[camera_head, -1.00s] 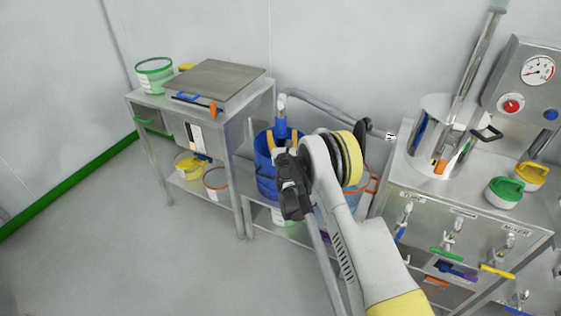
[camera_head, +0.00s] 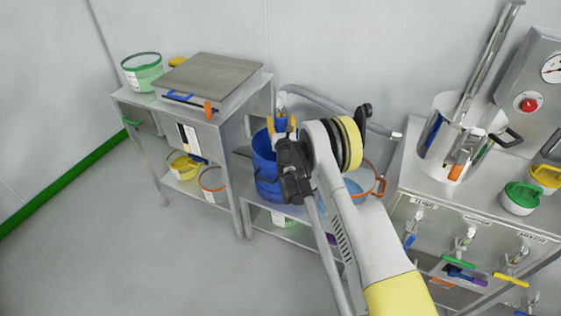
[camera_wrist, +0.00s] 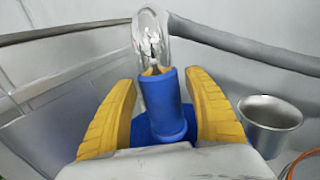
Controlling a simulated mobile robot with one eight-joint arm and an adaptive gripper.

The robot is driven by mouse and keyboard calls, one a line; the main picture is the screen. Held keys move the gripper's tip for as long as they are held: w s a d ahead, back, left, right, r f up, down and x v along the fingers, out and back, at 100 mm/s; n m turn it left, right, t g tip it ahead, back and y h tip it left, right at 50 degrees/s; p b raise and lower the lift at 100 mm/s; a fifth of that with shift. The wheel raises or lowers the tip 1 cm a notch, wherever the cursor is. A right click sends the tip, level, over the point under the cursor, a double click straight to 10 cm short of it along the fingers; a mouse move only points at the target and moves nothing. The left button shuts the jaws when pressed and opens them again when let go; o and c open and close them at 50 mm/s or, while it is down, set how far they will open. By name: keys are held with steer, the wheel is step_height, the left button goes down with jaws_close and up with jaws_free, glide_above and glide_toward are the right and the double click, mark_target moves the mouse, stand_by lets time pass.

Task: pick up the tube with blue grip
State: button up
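The tube with the blue grip (camera_head: 281,124) stands upright near the wall, its hose end bending over at the top. In the wrist view its blue grip (camera_wrist: 164,105) is in the middle, with a clear metallic end above it. My gripper (camera_head: 282,123) is at the grip, with one yellow finger on each side. In the wrist view my gripper (camera_wrist: 163,108) is open, with gaps between both fingers and the grip.
A blue bucket (camera_head: 265,168) stands on a low shelf just left of my gripper. A metal cup (camera_wrist: 268,113) is to the right in the wrist view. The grey hose (camera_head: 345,112) runs along the wall. A steel cabinet (camera_head: 425,185) stands at the right; floor at left is clear.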

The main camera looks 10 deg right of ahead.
steer(key=c, duration=1.2)
jaws_close()
